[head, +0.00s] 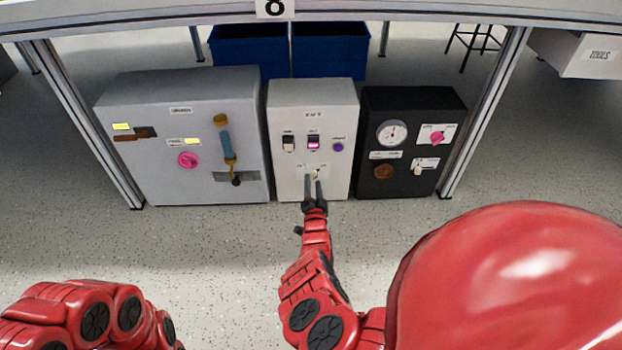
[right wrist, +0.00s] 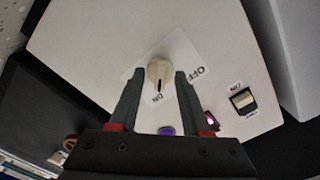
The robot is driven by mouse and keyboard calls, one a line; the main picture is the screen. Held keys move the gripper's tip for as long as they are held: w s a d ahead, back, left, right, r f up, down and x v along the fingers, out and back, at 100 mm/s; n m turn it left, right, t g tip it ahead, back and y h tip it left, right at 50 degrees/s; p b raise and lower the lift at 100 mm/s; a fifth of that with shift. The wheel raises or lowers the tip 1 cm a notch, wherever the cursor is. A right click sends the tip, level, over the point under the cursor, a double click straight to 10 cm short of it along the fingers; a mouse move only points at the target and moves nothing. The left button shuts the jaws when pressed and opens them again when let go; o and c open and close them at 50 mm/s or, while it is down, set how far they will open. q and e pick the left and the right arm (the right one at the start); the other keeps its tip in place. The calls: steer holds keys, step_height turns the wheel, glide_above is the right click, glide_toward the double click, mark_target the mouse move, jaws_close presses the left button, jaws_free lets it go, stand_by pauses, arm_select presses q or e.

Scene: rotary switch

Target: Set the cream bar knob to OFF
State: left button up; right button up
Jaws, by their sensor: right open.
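The cream bar knob (right wrist: 159,71) sits on a white label plate on the front of the light grey middle box (head: 284,185). In the right wrist view, its dark pointer line faces the ON label (right wrist: 158,98). The OFF label (right wrist: 198,74) is to the right of the knob. My right gripper (right wrist: 159,75) is open, with one finger on each side of the knob and gaps visible beside it. In the head view, my right gripper (head: 314,183) is in front of the knob and partly covers it. My left gripper is out of view.
The middle box also carries a dark rocker switch (head: 288,143), a pink-lit switch (head: 313,142) and a purple button (head: 338,147). A larger grey box (head: 155,90) stands at left and a black box (head: 405,97) at right. Open speckled floor lies in front.

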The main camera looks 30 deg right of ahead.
steer(key=shift+w, duration=0.1)
jaws_close()
steer(key=shift+n, duration=0.3)
steer(key=n+p, duration=0.1)
steer(key=n, duration=0.2)
steer(key=shift+d, duration=0.15)
steer(key=n, duration=0.9)
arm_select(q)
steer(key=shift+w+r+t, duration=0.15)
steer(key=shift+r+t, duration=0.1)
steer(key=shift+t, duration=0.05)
arm_select(e)
steer(key=n, duration=0.5)
steer(key=shift+n, duration=0.4)
